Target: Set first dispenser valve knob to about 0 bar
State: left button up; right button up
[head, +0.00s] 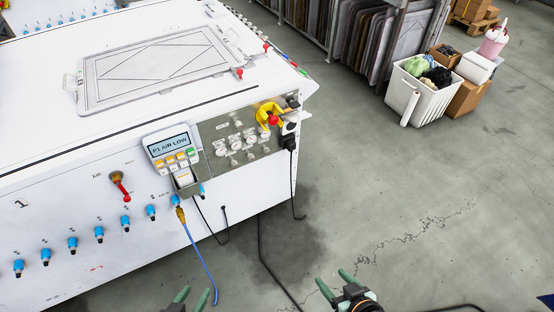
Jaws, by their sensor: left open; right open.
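A grey metal control panel (213,128) on the near right of the white machine carries several small round white gauges or knobs (235,142) in a cluster. They are too small to read, and I cannot tell which is the first dispenser valve knob or where it is set. A display unit (168,143) beside the panel reads "P1 AIR LOW". My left gripper (191,297) is open and empty at the bottom edge, below and apart from the panel. My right gripper (338,285) is open and empty at the bottom, right of the machine.
A red lever (120,184) and several blue fittings (125,223) stick out of the machine's front. A red knob on a yellow mount (270,117) sits right of the gauges. A blue hose (200,262) and black cables (262,250) hang down.

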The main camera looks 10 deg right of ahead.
aim_at(251, 158)
jog(key=i+l, duration=0.15)
jog(key=l, duration=0.15)
jog(key=i+l+u, duration=0.1)
jog(key=l, duration=0.25)
jog(key=i+l, duration=0.2)
jog(key=l, duration=0.15)
jog(key=i+l, duration=0.1)
jog(key=l, duration=0.2)
jog(key=u, duration=0.05)
